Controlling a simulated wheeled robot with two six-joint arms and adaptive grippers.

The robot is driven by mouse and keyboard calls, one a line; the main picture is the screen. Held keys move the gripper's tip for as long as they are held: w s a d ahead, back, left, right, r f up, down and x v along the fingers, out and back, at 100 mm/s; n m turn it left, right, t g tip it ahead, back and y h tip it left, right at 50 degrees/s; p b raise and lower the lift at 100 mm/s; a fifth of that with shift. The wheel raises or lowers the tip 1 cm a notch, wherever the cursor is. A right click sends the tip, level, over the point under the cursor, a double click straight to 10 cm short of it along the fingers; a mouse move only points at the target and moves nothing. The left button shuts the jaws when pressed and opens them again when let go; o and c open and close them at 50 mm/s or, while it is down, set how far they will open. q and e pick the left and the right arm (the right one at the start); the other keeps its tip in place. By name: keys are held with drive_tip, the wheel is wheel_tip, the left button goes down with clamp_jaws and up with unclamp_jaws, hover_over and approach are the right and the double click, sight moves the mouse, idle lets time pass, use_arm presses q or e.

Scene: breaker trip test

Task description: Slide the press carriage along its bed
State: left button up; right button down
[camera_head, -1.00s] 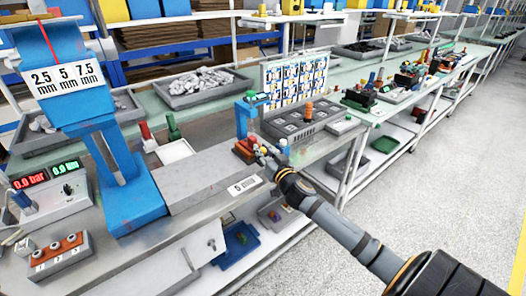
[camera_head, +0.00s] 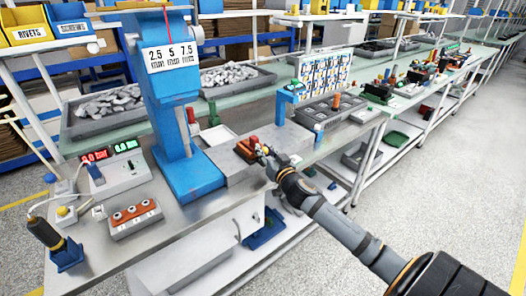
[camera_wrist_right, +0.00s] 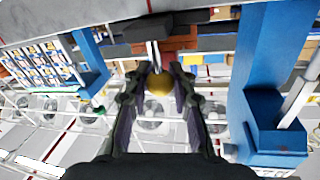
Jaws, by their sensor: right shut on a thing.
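The press carriage (camera_head: 246,149), a red block on a dark base, sits on the grey press bed (camera_head: 226,160), between the tall blue press (camera_head: 180,105) and a small blue post (camera_head: 281,107). In the head view my right gripper (camera_head: 266,154) is at the carriage's near side. In the right wrist view its fingers (camera_wrist_right: 159,86) are closed around a yellow ball knob (camera_wrist_right: 159,82), with the red carriage (camera_wrist_right: 172,46) just beyond. My right arm hides part of the bed's front. My left gripper is not in view.
A control box with red and green displays (camera_head: 116,168) and a three-button box (camera_head: 134,218) stand left of the press. A black-handled tool in a blue holder (camera_head: 67,257) is at the near left. A grey slotted tray (camera_head: 328,110) stands beyond the post.

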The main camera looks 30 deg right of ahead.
drive_tip(key=shift+d+f, duration=0.15)
drive_tip(key=c, duration=1.5)
unclamp_jaws()
drive_tip(key=o, duration=0.4)
drive_tip(key=shift+s, duration=0.3)
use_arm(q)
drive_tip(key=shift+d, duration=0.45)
use_arm(e)
drive_tip(key=s+a, duration=0.1)
drive_tip(key=s, duration=0.6)
